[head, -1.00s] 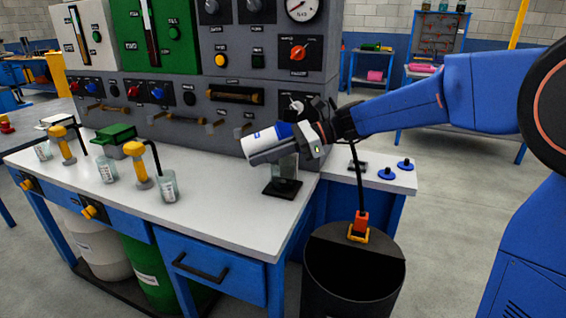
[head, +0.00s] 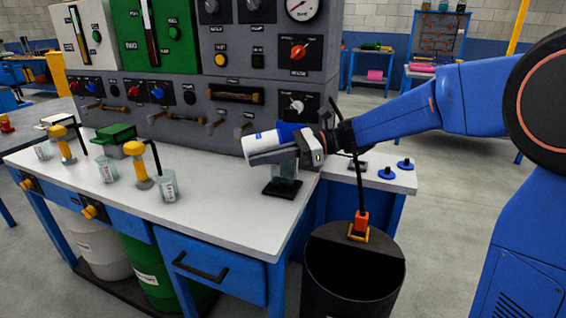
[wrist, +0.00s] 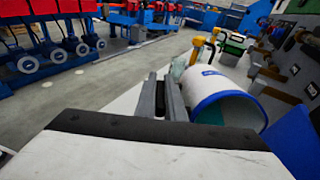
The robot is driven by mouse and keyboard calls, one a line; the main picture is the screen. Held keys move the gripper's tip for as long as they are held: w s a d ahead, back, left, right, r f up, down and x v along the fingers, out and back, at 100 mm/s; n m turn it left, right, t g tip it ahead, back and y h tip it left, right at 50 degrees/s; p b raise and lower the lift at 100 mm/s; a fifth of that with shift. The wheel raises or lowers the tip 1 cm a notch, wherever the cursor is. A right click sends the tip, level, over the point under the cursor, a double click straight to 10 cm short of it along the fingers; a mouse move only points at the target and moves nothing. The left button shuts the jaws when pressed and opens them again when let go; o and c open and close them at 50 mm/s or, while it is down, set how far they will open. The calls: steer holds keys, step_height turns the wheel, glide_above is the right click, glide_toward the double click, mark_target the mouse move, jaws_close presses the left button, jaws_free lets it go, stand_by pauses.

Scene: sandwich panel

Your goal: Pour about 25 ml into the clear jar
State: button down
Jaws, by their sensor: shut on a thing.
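The clear jar (head: 285,171) stands on a black base (head: 282,189) on the bench, just below the gripper and container. Its upper part is hidden behind them. I cannot see any liquid stream or the level in the jar.
Several beakers (head: 168,189) and yellow-topped dispensers (head: 139,165) stand along the white bench (head: 225,195) to the left. A grey control panel (head: 235,110) rises close behind. A black bin (head: 352,285) stands at the front right.

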steer(key=shift+s+a, duration=0.2)
steer(key=shift+a, duration=0.35)
steer(key=shift+r+y, duration=0.1)
steer(key=shift+y, duration=0.2)
stand_by(1.2)
steer(key=h, duration=0.1)
steer(key=r+h, duration=0.1)
steer(key=h, duration=0.1)
steer(key=shift+a+t+h, duration=0.2)
steer(key=shift+t+h, duration=0.1)
steer(key=shift+f, duration=0.15)
